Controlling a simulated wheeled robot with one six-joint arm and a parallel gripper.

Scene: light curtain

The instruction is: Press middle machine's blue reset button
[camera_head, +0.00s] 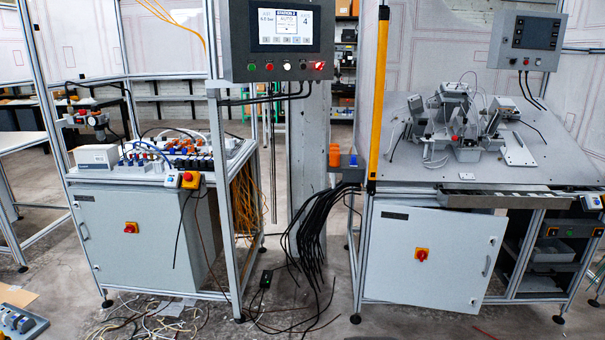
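Two machine stations stand in view; which one is the middle machine I cannot tell from this view. The left station (140,235) has a small white box with a blue button (171,181) at its front right table edge, beside a yellow box with a red emergency stop (190,180). The right station (430,250) has a similar small box with a blue button (591,201) at its right front edge, partly cut by the frame. My gripper is not in view.
A screen panel (280,40) with several buttons hangs between the stations. A yellow vertical light curtain post (378,95) stands at the right station's left edge. Black cables (315,225) hang to the floor between them, and loose wires (145,325) lie in front of the left station.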

